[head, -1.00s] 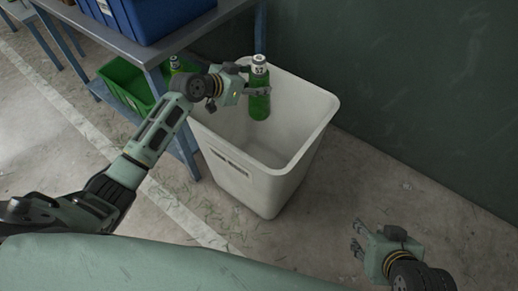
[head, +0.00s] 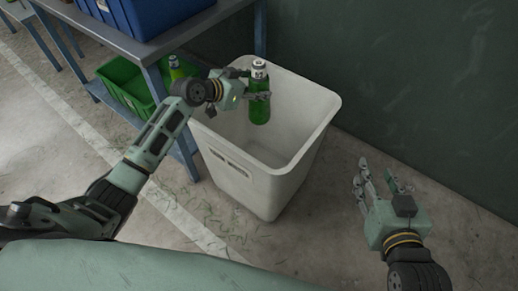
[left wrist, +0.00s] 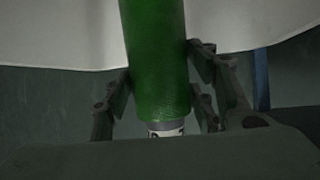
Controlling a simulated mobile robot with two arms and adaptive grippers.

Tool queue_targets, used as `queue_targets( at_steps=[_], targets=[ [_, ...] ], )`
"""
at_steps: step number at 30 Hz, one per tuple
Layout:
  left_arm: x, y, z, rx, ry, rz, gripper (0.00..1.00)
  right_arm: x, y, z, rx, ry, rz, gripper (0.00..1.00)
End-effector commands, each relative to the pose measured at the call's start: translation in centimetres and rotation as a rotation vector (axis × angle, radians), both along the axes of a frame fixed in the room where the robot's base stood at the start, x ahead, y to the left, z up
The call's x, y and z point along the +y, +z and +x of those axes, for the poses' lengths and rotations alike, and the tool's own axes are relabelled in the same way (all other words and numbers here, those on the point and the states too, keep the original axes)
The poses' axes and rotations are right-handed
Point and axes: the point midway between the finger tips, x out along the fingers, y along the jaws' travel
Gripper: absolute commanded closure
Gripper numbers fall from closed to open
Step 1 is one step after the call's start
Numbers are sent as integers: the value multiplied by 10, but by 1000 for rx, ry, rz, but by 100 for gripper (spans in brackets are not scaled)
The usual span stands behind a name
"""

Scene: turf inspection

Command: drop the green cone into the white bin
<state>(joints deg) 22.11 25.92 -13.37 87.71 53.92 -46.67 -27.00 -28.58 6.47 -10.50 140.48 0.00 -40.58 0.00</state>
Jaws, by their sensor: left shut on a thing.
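The task's green cone looks like a green bottle-shaped thing (head: 260,108) with a white, marked cap end on top. My left gripper (head: 256,86) is shut on it and holds it roughly upright over the mouth of the white bin (head: 233,178). In the left wrist view the green body (left wrist: 157,60) sits between the dark fingers (left wrist: 160,98), with its pale marked end near the palm. The bin's inside looks empty where visible. My right gripper (head: 380,176) is open and empty, to the right of the bin.
A blue-framed table (head: 165,46) with a blue crate (head: 150,14) stands at the left. A green crate (head: 122,90) with another green bottle (head: 176,68) is on its lower shelf. A dark green wall (head: 420,80) stands behind the bin.

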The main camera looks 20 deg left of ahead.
Motion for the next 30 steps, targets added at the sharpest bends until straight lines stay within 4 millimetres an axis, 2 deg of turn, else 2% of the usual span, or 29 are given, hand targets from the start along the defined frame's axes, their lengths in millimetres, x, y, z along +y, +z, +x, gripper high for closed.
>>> queue_targets(
  at_steps=[13,14,15,21,30],
  targets=[
    [0,-1,0,-2,0,-1,79,2,8,4,-40,2,9,60],
    [0,-1,0,-2,0,-1,47,2,8,4,-40,2,9,60],
    [0,-1,0,-2,0,-1,43,2,8,4,-39,2,9,60],
    [0,-1,0,-1,0,-1,26,2,8,4,-39,2,9,60],
    [0,-2,-1,1,0,1,26,2,7,3,-38,2,9,60]
  ],
)
